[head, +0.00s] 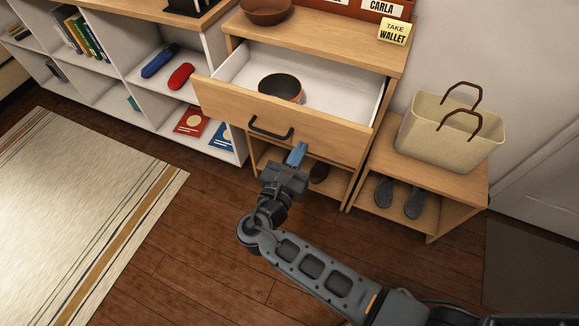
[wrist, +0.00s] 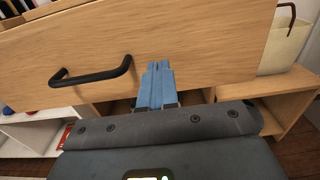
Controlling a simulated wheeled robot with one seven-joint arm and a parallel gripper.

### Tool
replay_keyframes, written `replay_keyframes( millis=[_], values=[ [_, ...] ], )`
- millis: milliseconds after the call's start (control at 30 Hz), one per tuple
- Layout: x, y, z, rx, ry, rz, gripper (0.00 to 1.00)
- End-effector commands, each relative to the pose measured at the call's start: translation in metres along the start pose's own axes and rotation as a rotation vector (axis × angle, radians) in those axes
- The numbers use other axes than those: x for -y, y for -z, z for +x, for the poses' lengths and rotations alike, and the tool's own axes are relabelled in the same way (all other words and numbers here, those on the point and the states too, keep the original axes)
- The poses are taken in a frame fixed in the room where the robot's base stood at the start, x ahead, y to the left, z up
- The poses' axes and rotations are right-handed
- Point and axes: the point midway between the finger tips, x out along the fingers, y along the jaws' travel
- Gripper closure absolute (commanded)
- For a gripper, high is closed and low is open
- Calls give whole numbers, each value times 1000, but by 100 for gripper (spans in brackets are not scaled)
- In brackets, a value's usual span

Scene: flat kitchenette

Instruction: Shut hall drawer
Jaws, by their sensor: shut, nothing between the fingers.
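The hall drawer (head: 330,133) is pulled out of its wooden cabinet, with its white inside showing. A dark round bowl or tin with a reddish outside (head: 281,89) sits in it. The drawer front has a black bar handle (head: 270,128), which also shows in the wrist view (wrist: 92,77). My gripper (head: 297,153) is shut and empty, its blue fingers pointing at the lower part of the drawer front, right of the handle. In the wrist view the fingertips (wrist: 158,68) overlap the drawer front (wrist: 205,45); I cannot tell whether they touch it.
A bench with a beige bag (head: 450,132) on top and dark shoes below stands right of the cabinet. A white shelf (head: 125,85) with books and cases is at the left. A rug (head: 70,200) lies at the left; wooden floor around my arm is clear.

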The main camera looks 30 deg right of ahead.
Motion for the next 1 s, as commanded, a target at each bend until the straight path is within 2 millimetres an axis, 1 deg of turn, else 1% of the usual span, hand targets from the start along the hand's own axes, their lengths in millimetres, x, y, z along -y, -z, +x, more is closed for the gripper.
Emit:
replay_keyframes(
  millis=[33, 100, 200, 633, 767, 867, 1000],
  values=[
    [0, -1, 7, 1, 2, 1, 100],
    [0, -1, 14, 1, 2, 1, 100],
    [0, -1, 19, 1, 1, 1, 100],
    [0, 0, 22, 0, 0, 1, 100],
    [0, 0, 27, 1, 1, 1, 100],
    [0, 0, 38, 1, 2, 2, 100],
    [0, 0, 63, 1, 5, 2, 100]
  ],
)
